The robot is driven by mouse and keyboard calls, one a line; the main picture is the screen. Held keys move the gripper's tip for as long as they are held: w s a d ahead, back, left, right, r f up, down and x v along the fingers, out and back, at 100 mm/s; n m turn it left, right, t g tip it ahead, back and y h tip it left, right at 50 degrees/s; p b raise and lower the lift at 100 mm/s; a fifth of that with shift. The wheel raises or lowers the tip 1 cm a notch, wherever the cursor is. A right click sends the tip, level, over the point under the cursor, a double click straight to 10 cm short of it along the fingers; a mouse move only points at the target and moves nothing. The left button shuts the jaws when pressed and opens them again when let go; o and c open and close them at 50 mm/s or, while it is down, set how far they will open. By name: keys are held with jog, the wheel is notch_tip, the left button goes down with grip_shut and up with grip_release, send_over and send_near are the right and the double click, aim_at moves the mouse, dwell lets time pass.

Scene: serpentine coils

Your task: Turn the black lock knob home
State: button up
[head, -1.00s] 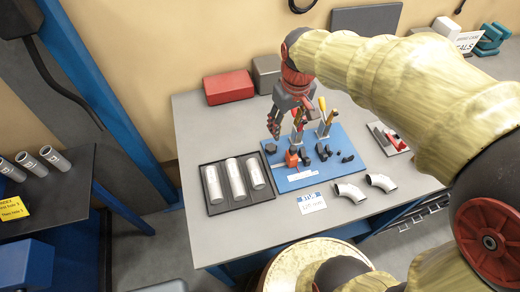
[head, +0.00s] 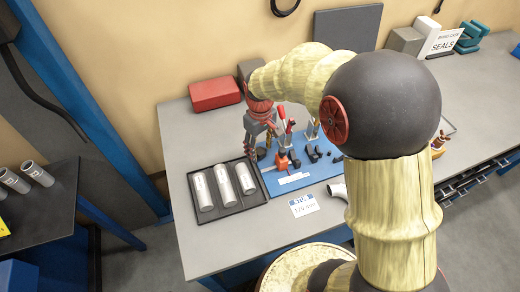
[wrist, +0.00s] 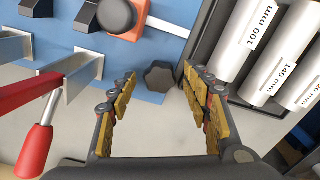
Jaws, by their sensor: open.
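The black lock knob (wrist: 160,76) is a lobed dark knob at the edge of the blue fixture board (wrist: 172,14) in the wrist view. My gripper (wrist: 158,84) is open, with one jaw on each side of the knob in that view. A gap shows on both sides, and I cannot tell how far the fingertips are above it. In the head view my gripper (head: 258,148) points down over the left edge of the blue board (head: 318,188). The knob is hard to make out there among the fingers.
A black tray (head: 228,212) with three silver tubes stands left of the board. Red-handled clamps (wrist: 38,140) and an orange-red block with a round dark top (wrist: 118,14) stand close to the gripper. A red box (head: 215,94) is behind. The table's front left is clear.

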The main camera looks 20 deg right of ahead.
jog(key=shift+f, duration=0.15)
jog(key=shift+c, duration=1)
jog(key=c, duration=1)
jog(key=shift+o, duration=0.2)
jog(key=shift+m+p, duration=1.05)
jog(key=shift+m, duration=0.35)
jog(key=shift+m+p, duration=0.85)
jog(key=shift+m, duration=0.65)
jog(key=o, duration=1.2)
jog(key=shift+c, duration=0.2)
